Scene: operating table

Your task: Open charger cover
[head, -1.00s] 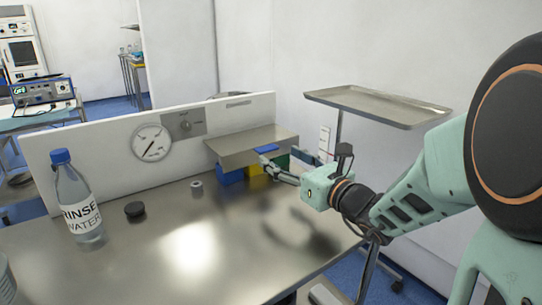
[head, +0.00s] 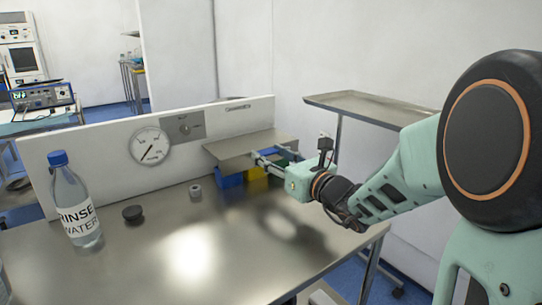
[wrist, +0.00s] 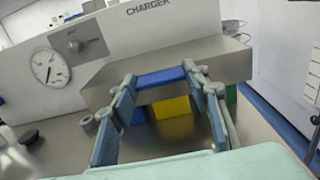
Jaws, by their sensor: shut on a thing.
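The charger cover (head: 235,146) is a grey metal lid reaching out from the white panel at the back of the table. It also shows in the wrist view (wrist: 222,66). A blue strip (wrist: 162,77) runs along its front edge. My gripper (head: 273,156) is at the cover's front edge, with one finger at each end of the strip in the wrist view (wrist: 160,78). It is shut on the blue strip. Below the cover are a blue block (head: 230,180) and a yellow block (wrist: 172,106). The cover looks about level. My gripper hides part of the space below it.
The white panel (head: 90,153) carries a round gauge (head: 150,146) and a knob. A rinse water bottle (head: 75,205), a black cap (head: 132,214) and a small grey ring (head: 195,191) stand on the metal table (head: 150,270). A raised metal tray (head: 370,107) is at right.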

